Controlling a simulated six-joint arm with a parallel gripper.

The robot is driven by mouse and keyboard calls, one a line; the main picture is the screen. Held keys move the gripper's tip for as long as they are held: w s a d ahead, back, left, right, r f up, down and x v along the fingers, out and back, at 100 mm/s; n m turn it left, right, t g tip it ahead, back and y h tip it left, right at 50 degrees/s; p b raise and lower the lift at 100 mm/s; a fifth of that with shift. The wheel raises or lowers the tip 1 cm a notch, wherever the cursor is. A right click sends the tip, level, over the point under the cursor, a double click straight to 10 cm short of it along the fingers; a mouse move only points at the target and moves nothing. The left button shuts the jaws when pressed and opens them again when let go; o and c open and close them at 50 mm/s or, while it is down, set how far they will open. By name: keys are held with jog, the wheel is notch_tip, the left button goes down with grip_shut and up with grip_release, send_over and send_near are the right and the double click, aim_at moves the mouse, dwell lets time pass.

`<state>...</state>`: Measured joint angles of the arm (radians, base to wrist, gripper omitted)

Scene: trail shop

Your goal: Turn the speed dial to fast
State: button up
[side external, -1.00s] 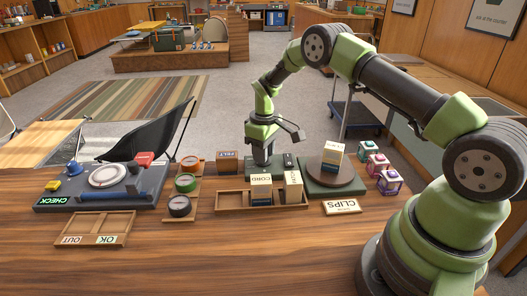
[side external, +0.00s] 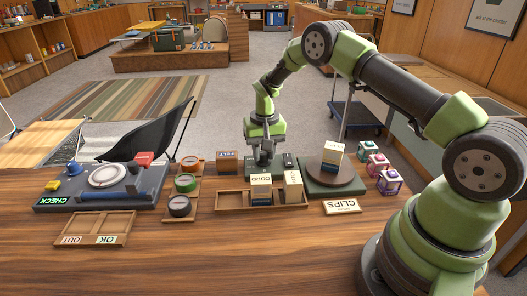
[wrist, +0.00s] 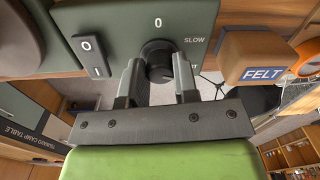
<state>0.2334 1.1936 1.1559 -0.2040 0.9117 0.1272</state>
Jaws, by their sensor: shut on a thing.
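The speed dial (wrist: 158,56) is a round black knob on a dark green panel (wrist: 120,22) in the wrist view. Labels 0 and SLOW show around it, and a third label at its lower right is partly hidden by a finger. My gripper (wrist: 160,74) has one finger on each side of the knob and is shut on it. I cannot make out where the knob's pointer faces. In the side view my gripper (side external: 264,158) points down behind the boxes, and the dial is hidden there.
A rocker switch (wrist: 93,58) sits beside the dial. A FELT box (side external: 227,162) is close by on the other side. A CORD box (side external: 261,188) stands in a wooden tray (side external: 231,200) in front. A round brown turntable (side external: 322,178) carries a box.

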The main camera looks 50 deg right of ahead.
aim_at(264, 153)
jog(key=shift+m, duration=1.1)
jog(key=o, duration=0.9)
jog(key=shift+o, duration=0.2)
notch_tip(264, 153, up, 10)
jog(key=shift+s+r, duration=0.1)
